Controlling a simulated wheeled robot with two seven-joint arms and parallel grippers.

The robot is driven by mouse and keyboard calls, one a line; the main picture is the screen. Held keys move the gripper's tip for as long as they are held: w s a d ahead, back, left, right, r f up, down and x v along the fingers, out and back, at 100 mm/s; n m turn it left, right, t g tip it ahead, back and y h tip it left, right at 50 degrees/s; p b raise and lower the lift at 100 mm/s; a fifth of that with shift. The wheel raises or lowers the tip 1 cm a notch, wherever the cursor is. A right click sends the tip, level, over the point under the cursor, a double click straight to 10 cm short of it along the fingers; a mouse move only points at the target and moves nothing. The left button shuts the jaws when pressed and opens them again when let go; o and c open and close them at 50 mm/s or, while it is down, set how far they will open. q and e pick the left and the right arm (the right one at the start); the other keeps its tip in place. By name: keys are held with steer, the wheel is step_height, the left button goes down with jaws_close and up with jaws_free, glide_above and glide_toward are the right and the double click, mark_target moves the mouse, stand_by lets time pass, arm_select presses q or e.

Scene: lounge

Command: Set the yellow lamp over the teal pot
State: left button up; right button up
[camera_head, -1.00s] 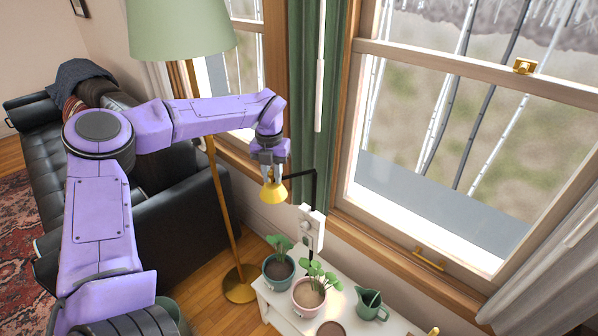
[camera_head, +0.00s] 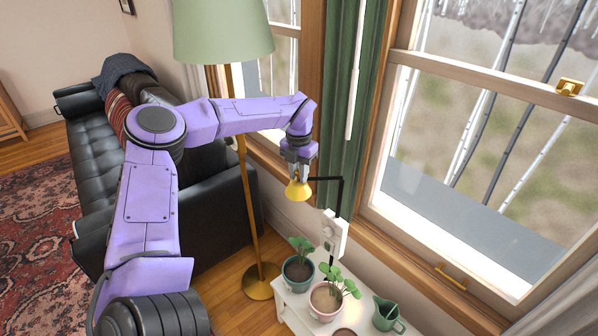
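The yellow lamp (camera_head: 298,190) is a small cone-shaped shade on a thin black bent arm that rises from a white wall-side box. My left gripper (camera_head: 300,172) is at the top of the shade with its fingers around it, and appears closed on it. The teal pot (camera_head: 298,274) holds a leafy green plant and stands on the left end of the white shelf, below the lamp. The lamp hangs above the pot's area with a clear gap; exact alignment in depth is hard to tell. My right gripper is not in view.
A pink pot (camera_head: 327,302) with a plant and a green watering can (camera_head: 387,314) share the white shelf (camera_head: 290,318). A floor lamp (camera_head: 224,30) with a brass pole stands left of the shelf. A black sofa (camera_head: 100,165) and the window (camera_head: 470,150) flank the space.

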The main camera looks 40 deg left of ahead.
arm_select(q)
steer(key=o, duration=0.4)
steer(key=shift+w+a+r, duration=0.1)
steer(key=shift+a+r, duration=0.05)
steer(key=shift+o, duration=0.2)
step_height(320, 180, up, 10)
steer(key=shift+r+b, duration=0.2)
steer(key=shift+b, duration=0.85)
